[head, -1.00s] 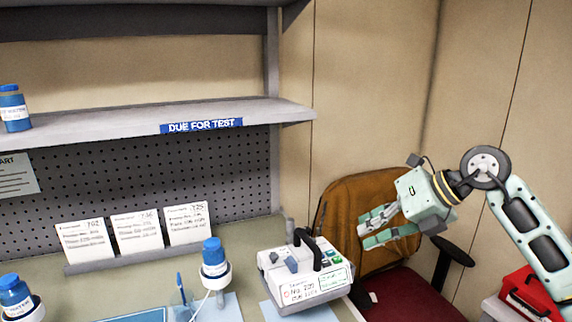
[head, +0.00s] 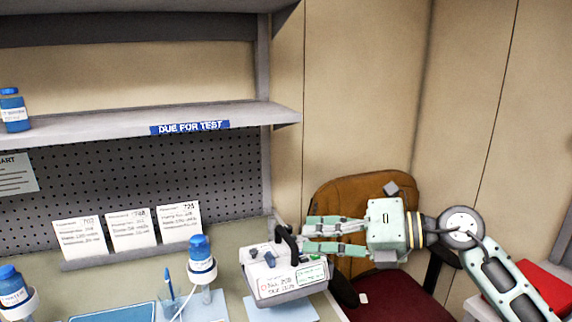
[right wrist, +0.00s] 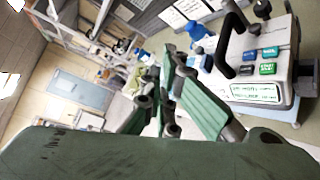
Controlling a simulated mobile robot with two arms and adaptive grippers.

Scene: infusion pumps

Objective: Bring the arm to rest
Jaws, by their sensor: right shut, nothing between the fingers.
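My right gripper (head: 306,238) is at the right of the bench in the head view, with its fingers pointing left. It is shut and empty. Its fingertips are close to the black handle of the infusion pump (head: 285,281); I cannot tell whether they touch. The pump is a white and grey box with a label and coloured buttons, standing at the bench's right end. In the right wrist view the pump (right wrist: 268,92) shows at the upper right, beside the fingers (right wrist: 172,85). My left gripper is not in view.
A shelf marked DUE FOR TEST (head: 189,128) overhangs the bench. Blue-capped bottles (head: 201,258) stand in holders, and three cards (head: 130,229) lean at the back. A brown chair (head: 345,190) stands behind my right gripper, with a red box (head: 545,287) at the far right.

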